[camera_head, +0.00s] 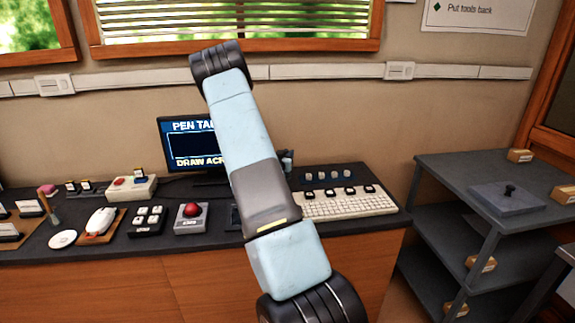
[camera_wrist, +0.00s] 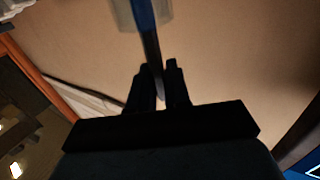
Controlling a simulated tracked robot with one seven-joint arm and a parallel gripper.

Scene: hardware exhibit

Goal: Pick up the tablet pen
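In the wrist view a slim, blue pen-like thing (camera_wrist: 150,45), which looks like the tablet pen, runs from the top edge down to a pale pointed end. My gripper (camera_wrist: 161,72) has its two dark fingers close together, one on each side of it. The picture is too dark to tell whether both fingers touch the pen. A pale, see-through holder (camera_wrist: 124,14) shows around the pen's far end. In the head view my arm hides the pen and my gripper. A monitor (camera_head: 185,148) reading "PEN TA..." stands partly behind my arm.
The dark desk (camera_head: 150,246) carries a white keyboard (camera_head: 350,204), a red-ball device (camera_head: 192,214), a black keypad (camera_head: 148,220) and a white mouse (camera_head: 100,221). The wall is close behind the desk. A grey shelf (camera_head: 475,160) with small boxes stands at the right.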

